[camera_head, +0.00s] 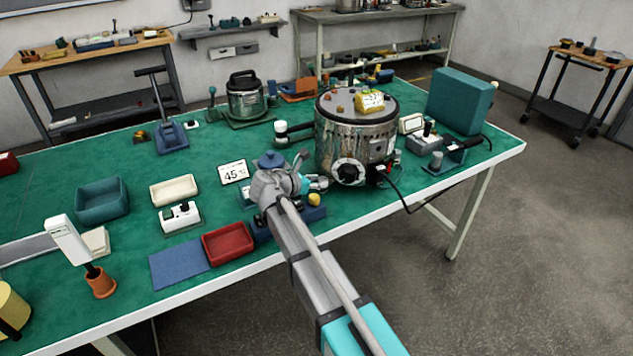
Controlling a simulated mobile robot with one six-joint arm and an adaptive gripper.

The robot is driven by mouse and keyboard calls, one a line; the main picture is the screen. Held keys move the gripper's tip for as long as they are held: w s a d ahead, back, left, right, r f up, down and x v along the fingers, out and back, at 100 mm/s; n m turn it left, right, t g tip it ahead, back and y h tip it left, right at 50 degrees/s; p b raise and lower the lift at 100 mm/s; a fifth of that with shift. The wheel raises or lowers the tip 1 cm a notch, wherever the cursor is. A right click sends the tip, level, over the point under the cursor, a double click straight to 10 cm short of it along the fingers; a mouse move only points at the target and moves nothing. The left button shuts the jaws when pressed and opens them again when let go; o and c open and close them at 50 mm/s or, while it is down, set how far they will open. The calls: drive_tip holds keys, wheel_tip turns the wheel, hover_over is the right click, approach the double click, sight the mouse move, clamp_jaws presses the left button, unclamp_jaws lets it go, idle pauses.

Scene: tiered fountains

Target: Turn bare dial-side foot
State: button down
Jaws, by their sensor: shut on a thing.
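A silver drum-shaped appliance (330,140) stands on the green table right of centre. Its white-ringed dial (349,172) with a black knob faces the front. My gripper (317,183) is low at the drum's lower left edge, just left of the dial. It is shut at the base there, on what appears to be the dial-side foot. The foot itself is too small and too covered by the fingers to make out. A yellow round piece (314,199) lies just below the fingertips.
A red tray (228,243), a blue mat (179,266) and a 45° card (233,172) lie left of my arm. A black cable (408,206) hangs over the table's front edge. A teal box (460,100) stands behind right. Open green surface lies at mid-left.

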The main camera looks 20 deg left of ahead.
drive_tip(key=shift+w+a+h, duration=0.1)
drive_tip(key=shift+h, duration=0.2)
drive_tip(key=m+g+h, duration=0.2)
drive_tip(key=m+h, duration=0.1)
drive_tip(key=shift+w+a+m+g, duration=0.3)
drive_tip(key=shift+a+m+g, duration=0.05)
drive_tip(key=shift+m+g, duration=0.05)
drive_tip(key=shift+w+m+g+h, duration=0.15)
drive_tip(key=shift+m+g+h, duration=1.05)
drive_tip(key=shift+m+g, duration=0.75)
drive_tip(key=shift+c, duration=1.6)
unclamp_jaws()
drive_tip(key=shift+d+n+t, duration=0.1)
drive_tip(key=shift+n+t, duration=0.15)
drive_tip(key=shift+t, duration=0.1)
